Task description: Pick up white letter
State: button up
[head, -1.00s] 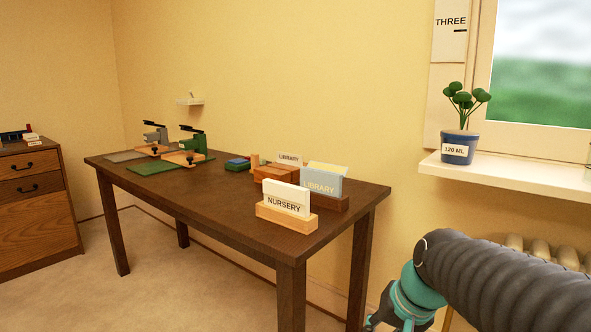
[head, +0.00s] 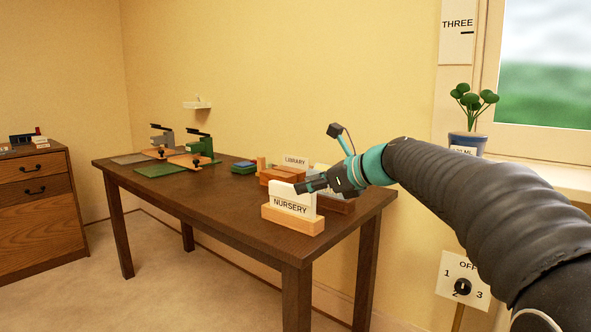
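A white letter (head: 283,193) stands upright in a light wooden holder (head: 292,222) at the near right part of the desk. A NURSERY label (head: 290,206) shows on its front. My gripper (head: 299,187) is at the letter's upper right edge and points left, with its dark fingers overlapping the top of the letter in the picture. I cannot tell whether the fingers touch it, or how far apart they are. My gripper also hides most of the pale blue LIBRARY item behind.
A reddish wooden holder (head: 283,177) with a white LIBRARY card (head: 294,162) stands behind. Green and grey stamping presses (head: 200,145) stand on mats at the desk's far left. The middle of the dark desk (head: 215,190) is clear. A potted plant (head: 467,143) stands on the windowsill.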

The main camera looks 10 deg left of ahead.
aim_at(289, 161)
jog(key=i, duration=1.5)
